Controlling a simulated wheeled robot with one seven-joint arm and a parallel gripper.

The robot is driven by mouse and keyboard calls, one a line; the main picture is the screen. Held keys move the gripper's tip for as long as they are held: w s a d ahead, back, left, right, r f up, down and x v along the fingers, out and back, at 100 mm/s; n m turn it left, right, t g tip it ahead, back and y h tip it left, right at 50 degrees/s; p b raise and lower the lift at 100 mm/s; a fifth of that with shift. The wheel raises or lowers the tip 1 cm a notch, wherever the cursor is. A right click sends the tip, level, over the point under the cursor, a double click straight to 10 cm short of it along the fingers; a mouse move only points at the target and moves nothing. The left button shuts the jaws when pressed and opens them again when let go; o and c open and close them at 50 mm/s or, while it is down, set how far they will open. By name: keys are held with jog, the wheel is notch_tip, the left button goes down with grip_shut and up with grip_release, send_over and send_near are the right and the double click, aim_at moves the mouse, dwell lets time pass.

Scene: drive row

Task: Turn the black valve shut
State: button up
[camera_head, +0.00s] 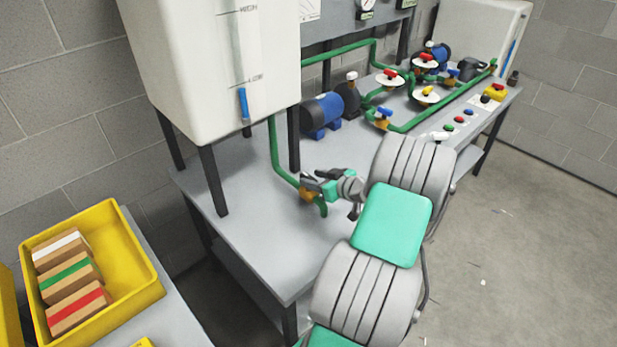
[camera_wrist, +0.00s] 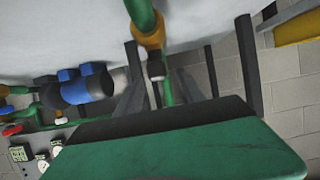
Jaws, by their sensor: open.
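A brass valve body (camera_head: 307,194) sits low on the green pipe under the white tank, and it also shows at the top of the wrist view (camera_wrist: 150,37). A small dark piece beside it (camera_head: 308,174) may be its black handle, but I cannot tell it surely from a finger. My gripper (camera_head: 326,188) is open close to the right of this valve. In the wrist view the two grey fingers of my gripper (camera_wrist: 158,98) stand apart, with a pale stem and green pipe showing between them. Whether a finger touches the handle is unclear.
The white tank (camera_head: 215,65) stands on dark legs above the grey bench (camera_head: 240,240). A blue pump (camera_head: 322,112) and green pipes with red, yellow and blue valves fill the bench's far part. A yellow bin (camera_head: 140,252) with several boxes stands lower left. Floor at right is mostly clear.

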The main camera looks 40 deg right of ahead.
jog(key=x, duration=0.2)
jog(key=shift+w+f, duration=0.15)
jog(key=shift+w, duration=0.05)
grip_shut()
dwell(0.4)
